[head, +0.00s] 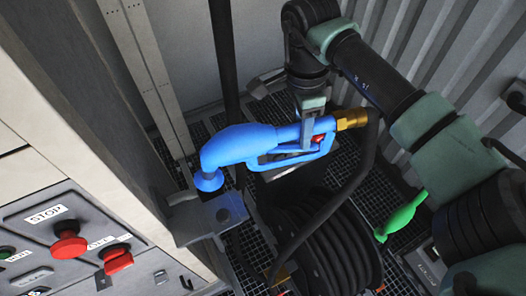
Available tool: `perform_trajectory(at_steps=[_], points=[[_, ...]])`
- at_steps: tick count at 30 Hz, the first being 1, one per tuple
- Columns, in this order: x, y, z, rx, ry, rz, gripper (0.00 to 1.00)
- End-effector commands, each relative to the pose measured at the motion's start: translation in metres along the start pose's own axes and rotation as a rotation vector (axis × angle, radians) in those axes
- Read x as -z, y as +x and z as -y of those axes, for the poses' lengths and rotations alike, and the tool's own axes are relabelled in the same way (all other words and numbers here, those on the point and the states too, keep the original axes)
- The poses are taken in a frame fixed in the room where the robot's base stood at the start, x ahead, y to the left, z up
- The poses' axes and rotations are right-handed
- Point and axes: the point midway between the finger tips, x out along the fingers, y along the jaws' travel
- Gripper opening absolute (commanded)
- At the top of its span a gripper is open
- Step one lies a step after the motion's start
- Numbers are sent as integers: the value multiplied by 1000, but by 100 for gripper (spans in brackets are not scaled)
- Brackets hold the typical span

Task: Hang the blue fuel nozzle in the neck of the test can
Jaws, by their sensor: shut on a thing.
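The blue fuel nozzle (238,146) is held in the upper middle of the head view. Its spout end points down and left, with a round blue flange over or beside a grey bracket plate (183,222). I cannot tell whether the two touch. My gripper (312,137) is shut on the nozzle's handle, near the red part and the brass fitting (351,119). A black hose runs from that fitting and curves down. I cannot make out the test can or its neck in this view.
A control panel with a red STOP button (68,243) and a red knob (117,260) stands at lower left. A black hose reel (335,255) is below the nozzle on the grating floor. A green nozzle-like thing (403,214) is right of it. A corrugated wall (480,60) closes the right.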

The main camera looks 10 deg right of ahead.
Motion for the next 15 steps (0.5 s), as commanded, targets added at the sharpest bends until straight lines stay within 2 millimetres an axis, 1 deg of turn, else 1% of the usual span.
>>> perform_trajectory(at_steps=[1, 15], points=[[1, -10, 0, 3, 0, 0, 0], [4, -54, -2, 2, -1, -1, 0]])
